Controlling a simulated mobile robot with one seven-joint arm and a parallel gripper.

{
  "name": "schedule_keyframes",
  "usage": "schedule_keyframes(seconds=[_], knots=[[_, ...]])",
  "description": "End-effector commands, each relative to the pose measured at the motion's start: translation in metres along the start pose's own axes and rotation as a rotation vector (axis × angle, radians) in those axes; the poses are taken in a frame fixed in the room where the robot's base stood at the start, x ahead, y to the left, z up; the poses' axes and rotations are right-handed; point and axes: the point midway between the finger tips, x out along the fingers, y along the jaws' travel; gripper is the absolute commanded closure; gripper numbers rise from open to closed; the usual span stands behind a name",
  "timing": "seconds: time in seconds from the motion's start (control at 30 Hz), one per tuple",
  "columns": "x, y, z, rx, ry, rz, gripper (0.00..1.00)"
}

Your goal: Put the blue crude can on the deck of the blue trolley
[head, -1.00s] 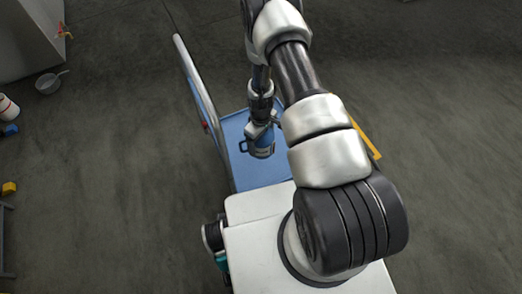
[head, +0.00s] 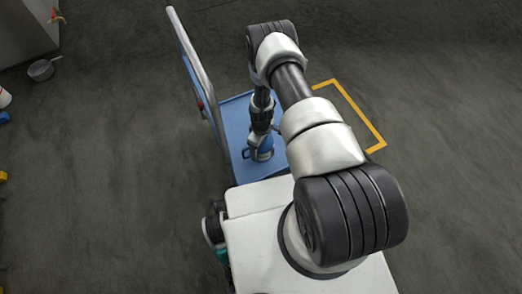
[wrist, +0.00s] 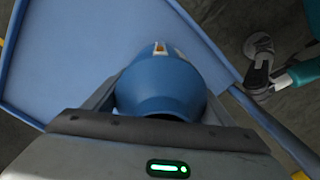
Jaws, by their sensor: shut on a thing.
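The blue crude can (head: 261,153) is held upright in my gripper (head: 262,136), over the near part of the blue trolley's deck (head: 237,118). In the wrist view the can (wrist: 160,82) sits between the two fingers of my gripper (wrist: 160,106), which is shut on it. The can's handle sticks out to the left in the head view. The blue deck (wrist: 65,50) spreads behind and to the left of the can in the wrist view. I cannot tell whether the can's base touches the deck. My arm hides the deck's right side.
The trolley's grey push handle (head: 194,70) rises along the deck's left side. A yellow floor marking (head: 358,110) lies to the right. A grey pan (head: 42,70) lies on the floor far left. The floor on the right is clear.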

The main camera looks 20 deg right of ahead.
Motion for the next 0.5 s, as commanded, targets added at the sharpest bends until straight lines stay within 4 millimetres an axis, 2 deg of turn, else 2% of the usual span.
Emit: schedule_keyframes(seconds=[0.2,0.5], knots=[[0.030,0.000,0.000,-0.002,0.000,0.000,0.72],[0.032,0.000,0.000,-0.001,0.000,0.001,0.72]])
